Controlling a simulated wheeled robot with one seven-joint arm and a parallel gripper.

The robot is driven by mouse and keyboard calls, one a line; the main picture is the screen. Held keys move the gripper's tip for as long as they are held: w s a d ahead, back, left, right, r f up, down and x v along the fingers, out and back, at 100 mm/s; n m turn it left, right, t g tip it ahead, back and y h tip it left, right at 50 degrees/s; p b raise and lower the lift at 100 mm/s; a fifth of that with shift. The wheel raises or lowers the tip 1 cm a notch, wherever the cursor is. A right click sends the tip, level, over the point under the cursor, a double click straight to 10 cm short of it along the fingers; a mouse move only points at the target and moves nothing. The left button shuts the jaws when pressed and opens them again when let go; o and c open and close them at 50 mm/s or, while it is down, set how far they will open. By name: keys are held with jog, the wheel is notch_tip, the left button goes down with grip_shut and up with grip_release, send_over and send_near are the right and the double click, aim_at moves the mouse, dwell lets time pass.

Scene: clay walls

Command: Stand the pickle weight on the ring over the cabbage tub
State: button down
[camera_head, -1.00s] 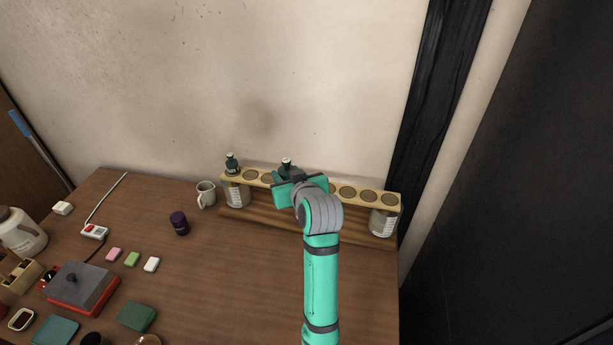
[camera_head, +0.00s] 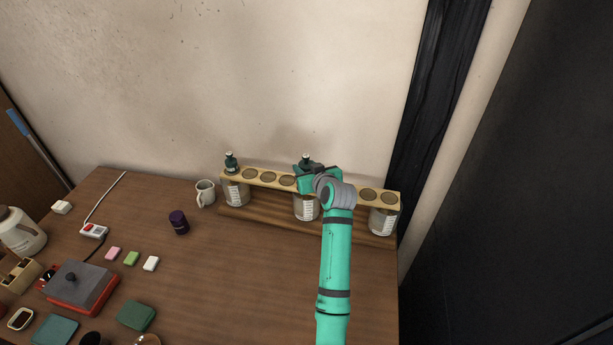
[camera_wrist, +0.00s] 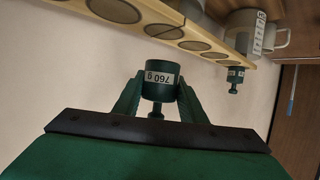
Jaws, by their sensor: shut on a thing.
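A dark green pickle weight labelled 760 g (camera_wrist: 159,78) is between the two fingers of my gripper (camera_wrist: 158,92) in the wrist view. My gripper (camera_head: 312,178) is shut on it, and the weight's knob (camera_head: 306,157) shows above the gripper in the head view. They are at the long rack board (camera_head: 268,179) with its row of round rings, above the middle tub (camera_head: 306,208). Whether the weight touches the board cannot be told. Other tubs stand under the left end (camera_head: 237,194) and right end (camera_head: 383,222). I cannot read which tub holds cabbage.
Another green weight (camera_head: 231,163) stands on the board's left end; it also shows in the wrist view (camera_wrist: 235,78). A mug (camera_head: 205,193) and a dark purple jar (camera_head: 179,223) are left of the rack. The wall is close behind.

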jog(key=shift+w+d+f, duration=0.1)
jog(key=shift+w+f, duration=0.05)
jog(key=shift+w, duration=0.1)
jog(key=shift+w+f, duration=0.15)
jog(key=shift+f, duration=1.55)
jog(key=shift+f, duration=0.1)
jog(key=c, duration=1.1)
grip_release()
jog(key=shift+f, duration=0.2)
jog(key=shift+r, duration=0.15)
